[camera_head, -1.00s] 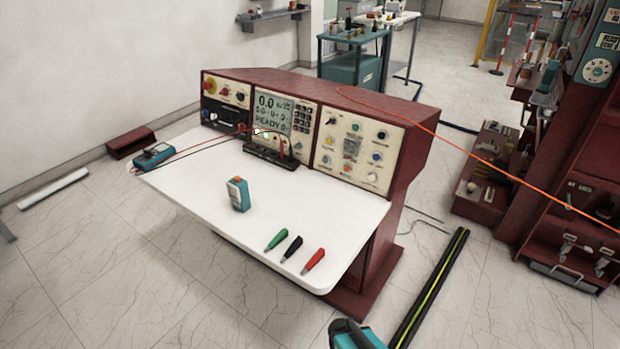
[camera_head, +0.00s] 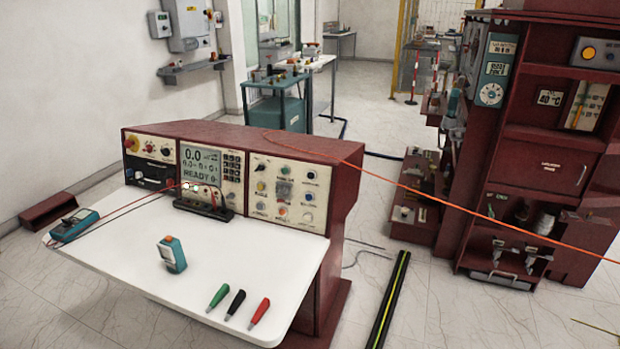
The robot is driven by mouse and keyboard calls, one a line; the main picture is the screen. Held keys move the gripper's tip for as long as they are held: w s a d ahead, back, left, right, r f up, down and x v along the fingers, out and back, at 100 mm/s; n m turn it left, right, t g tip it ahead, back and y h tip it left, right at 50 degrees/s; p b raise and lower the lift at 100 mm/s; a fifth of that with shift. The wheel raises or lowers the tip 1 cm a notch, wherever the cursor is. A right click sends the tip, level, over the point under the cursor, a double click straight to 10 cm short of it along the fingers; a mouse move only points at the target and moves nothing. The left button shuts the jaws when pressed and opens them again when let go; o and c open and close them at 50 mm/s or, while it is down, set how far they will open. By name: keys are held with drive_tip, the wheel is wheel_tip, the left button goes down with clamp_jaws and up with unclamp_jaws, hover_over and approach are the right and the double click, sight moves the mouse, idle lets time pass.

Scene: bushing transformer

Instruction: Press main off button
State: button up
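The red control console (camera_head: 343,190) stands left of centre with a white worktop. Its left panel (camera_head: 150,146) has a red knob or button (camera_head: 129,144) on a yellow area at the far left. Its middle panel has a display (camera_head: 200,160) reading 0.0 and READY. Its right panel (camera_head: 287,192) carries several small coloured buttons and knobs. Labels are too small to read, so I cannot tell which button is main off. A large orange-yellow button (camera_head: 588,52) is on the tall red cabinet (camera_head: 540,140) at right. My gripper is not in view.
On the worktop (camera_head: 130,255) are a teal handheld device (camera_head: 171,254), a multimeter (camera_head: 74,226), and green, black and red probes (camera_head: 237,304). An orange cable (camera_head: 440,200) runs from console to the right. A black-and-yellow floor strip (camera_head: 390,310) lies right of the console.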

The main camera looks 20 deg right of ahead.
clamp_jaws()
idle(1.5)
